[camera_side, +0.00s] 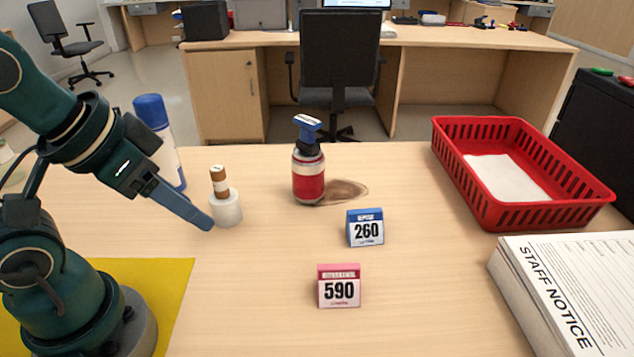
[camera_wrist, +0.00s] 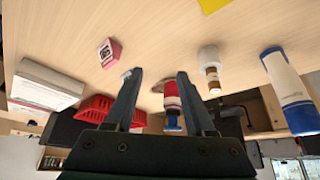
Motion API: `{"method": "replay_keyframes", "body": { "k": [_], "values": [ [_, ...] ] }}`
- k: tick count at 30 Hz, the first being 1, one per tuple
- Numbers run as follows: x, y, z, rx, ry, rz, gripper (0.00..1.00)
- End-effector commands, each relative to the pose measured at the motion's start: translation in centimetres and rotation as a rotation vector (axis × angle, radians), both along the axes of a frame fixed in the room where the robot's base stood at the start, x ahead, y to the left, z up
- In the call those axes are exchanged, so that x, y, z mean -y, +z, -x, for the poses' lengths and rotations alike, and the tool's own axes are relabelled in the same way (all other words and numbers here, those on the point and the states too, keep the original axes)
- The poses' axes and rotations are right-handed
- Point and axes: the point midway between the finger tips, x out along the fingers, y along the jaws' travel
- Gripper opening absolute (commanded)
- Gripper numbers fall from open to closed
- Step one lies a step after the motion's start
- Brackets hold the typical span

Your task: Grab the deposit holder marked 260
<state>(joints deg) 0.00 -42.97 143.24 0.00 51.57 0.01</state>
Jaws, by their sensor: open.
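The deposit holder marked 260 (camera_side: 365,228) is a small white card block with a blue top, standing on the counter right of centre. In the wrist view a small pale part beside the left finger seems to be this holder (camera_wrist: 126,74), mostly hidden by that finger. The pink-and-white holder marked 590 (camera_side: 339,287) stands nearer the camera; it also shows in the wrist view (camera_wrist: 108,52). My gripper (camera_side: 206,224) is at the left, above the counter and well apart from both holders. Its fingers (camera_wrist: 160,74) are spread, with nothing held between them.
A red pump bottle (camera_side: 308,178) stands behind the 260 holder, by a brown stain (camera_side: 345,191). A white cylinder with a brown top (camera_side: 227,208) is close to my gripper. A blue-capped bottle (camera_side: 160,140), red basket (camera_side: 530,215) and paper stack (camera_side: 575,290) flank the clear middle.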

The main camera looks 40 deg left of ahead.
Motion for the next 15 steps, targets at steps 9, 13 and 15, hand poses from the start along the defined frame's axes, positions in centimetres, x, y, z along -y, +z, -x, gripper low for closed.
{"method": "replay_keyframes", "body": {
  "k": [9,13,15],
  "values": [
    [0.0,0.0,0.0,0.002,-0.024,-0.013,0.55],
    [0.8,1.5,-1.1,0.057,-0.112,-0.020,0.55],
    [1.7,2.9,-2.6,0.091,-0.180,-0.014,0.55]
  ]
}}
